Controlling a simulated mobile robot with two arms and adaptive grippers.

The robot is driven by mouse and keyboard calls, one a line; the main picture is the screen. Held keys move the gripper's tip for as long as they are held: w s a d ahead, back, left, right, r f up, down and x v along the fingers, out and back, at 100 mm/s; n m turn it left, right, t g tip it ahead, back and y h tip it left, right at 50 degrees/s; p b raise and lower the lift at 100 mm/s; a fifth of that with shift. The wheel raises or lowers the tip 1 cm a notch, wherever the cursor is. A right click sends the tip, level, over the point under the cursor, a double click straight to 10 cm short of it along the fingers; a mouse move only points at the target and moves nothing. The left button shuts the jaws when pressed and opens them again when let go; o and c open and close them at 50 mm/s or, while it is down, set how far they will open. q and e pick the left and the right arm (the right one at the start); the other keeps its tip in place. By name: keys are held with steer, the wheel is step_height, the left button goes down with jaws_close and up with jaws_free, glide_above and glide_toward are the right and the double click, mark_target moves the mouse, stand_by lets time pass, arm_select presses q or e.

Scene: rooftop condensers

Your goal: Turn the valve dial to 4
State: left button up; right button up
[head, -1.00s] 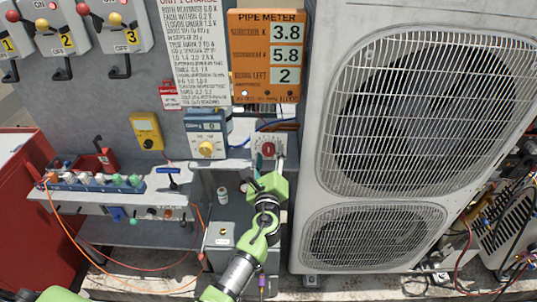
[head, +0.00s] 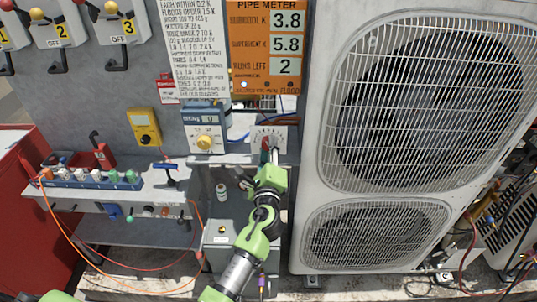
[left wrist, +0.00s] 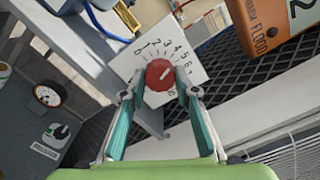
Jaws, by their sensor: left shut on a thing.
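The valve dial is a red round knob (left wrist: 160,75) on a white plate (left wrist: 150,47) with black numbers around it. In the left wrist view its white mark points to the upper right, around 4 to 5; I cannot tell exactly which. My left gripper (left wrist: 159,92) is shut on the knob, with one teal finger on each side of it. In the head view the gripper (head: 269,160) reaches up to the plate (head: 268,131) from below and partly covers the knob. My right gripper is not in view.
A large condenser (head: 308,190) stands close on the right. A shelf (head: 140,198) with several coloured caps is at the lower left.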

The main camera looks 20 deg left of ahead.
arm_select(q)
steer(key=o, duration=1.1)
steer(key=v, duration=1.2)
